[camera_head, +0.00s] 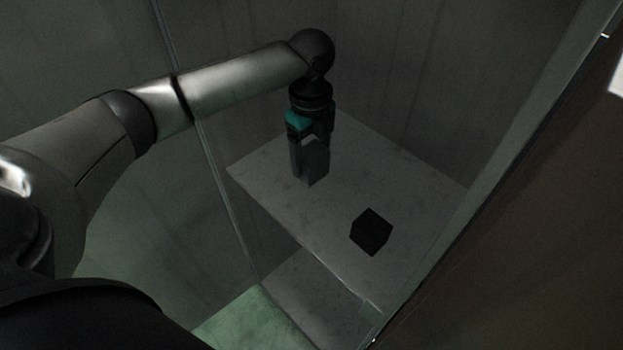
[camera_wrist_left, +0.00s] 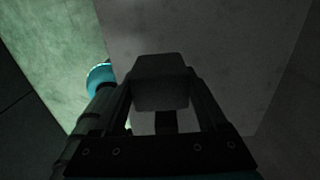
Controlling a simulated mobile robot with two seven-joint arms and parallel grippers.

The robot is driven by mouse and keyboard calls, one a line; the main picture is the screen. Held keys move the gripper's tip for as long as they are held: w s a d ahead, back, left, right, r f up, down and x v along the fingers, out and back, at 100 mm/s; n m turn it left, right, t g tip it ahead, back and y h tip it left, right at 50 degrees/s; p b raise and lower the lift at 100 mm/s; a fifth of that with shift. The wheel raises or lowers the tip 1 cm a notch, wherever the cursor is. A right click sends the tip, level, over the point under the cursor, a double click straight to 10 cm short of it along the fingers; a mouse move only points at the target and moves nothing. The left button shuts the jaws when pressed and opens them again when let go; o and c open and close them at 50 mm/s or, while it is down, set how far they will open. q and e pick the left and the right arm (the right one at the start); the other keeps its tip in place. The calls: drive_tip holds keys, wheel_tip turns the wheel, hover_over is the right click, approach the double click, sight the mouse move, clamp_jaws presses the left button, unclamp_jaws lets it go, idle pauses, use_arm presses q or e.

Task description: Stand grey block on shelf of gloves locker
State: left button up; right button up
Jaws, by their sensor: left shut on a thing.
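The grey block (camera_head: 315,160) is in my left gripper (camera_head: 309,165), upright at the left part of the locker shelf (camera_head: 290,205). The fingers are shut on it. Its lower end is at or just above the shelf surface; I cannot tell if it touches. In the left wrist view the grey block (camera_wrist_left: 161,82) shows between the two fingers of the left gripper (camera_wrist_left: 165,100), with the pale shelf (camera_wrist_left: 230,50) beyond. My right gripper is not in view.
A black cube (camera_head: 371,232) stands on the shelf to the right of the held block, nearer the front edge. Dark locker walls (camera_head: 410,80) close in the back and side. A lower surface (camera_head: 310,290) and green floor (camera_head: 250,322) show below. The shelf between block and cube is clear.

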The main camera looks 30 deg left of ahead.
sight(311, 177)
use_arm(q)
wheel_tip(311, 177, down, 5)
drive_tip(key=shift+b, duration=0.75)
drive_tip(key=shift+f, duration=0.55)
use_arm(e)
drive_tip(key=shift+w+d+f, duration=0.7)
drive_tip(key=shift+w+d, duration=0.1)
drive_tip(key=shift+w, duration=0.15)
